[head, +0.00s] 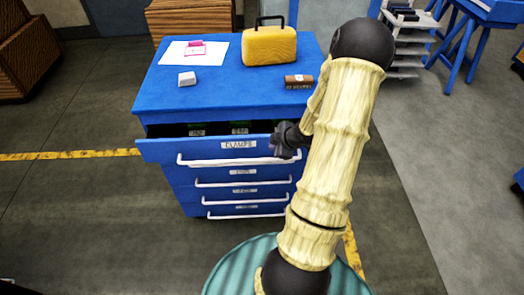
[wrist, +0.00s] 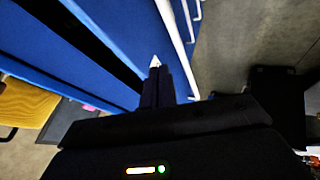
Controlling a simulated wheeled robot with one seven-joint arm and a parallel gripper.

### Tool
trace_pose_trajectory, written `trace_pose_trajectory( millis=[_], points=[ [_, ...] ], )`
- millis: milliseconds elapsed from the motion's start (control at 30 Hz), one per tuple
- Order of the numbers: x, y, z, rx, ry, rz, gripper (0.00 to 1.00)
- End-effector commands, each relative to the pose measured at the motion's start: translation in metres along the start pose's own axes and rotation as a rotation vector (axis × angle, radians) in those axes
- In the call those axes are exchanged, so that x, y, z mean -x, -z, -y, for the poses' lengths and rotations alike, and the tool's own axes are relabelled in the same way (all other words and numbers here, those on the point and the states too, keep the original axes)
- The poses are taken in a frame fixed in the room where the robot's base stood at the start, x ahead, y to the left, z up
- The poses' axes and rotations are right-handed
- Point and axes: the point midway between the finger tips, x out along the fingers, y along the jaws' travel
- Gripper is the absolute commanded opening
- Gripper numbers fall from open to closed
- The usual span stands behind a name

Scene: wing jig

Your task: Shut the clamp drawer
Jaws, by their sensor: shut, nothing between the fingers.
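The clamp drawer (head: 160,149) is the top drawer of a blue cabinet (head: 222,98). It carries a "CLAMPS" label and stands pulled out, with a dark gap behind its front and green items inside. Its white handle (head: 215,162) runs along the front. My gripper (head: 283,140) is shut and empty at the right part of the drawer front, close to the handle's right end. In the wrist view the shut fingers (wrist: 157,80) point at the blue drawer front beside the white handle. I cannot tell whether they touch it.
On the cabinet top are a yellow case (head: 269,47), a white block (head: 187,78), a brown block (head: 298,81) and a paper (head: 193,53) with a pink item. Lower drawers (head: 245,190) look shut. The floor left of the cabinet is clear.

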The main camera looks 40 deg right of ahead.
Motion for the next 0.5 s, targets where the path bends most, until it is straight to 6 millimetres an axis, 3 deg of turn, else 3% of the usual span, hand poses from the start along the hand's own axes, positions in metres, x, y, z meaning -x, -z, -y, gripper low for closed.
trace_pose_trajectory(
  millis=[267,500],
  points=[
    [-0.004,0.0,0.0,-0.002,0.002,0.002,0.0],
    [-0.031,0.001,0.001,-0.003,0.003,0.001,0.0]
  ],
)
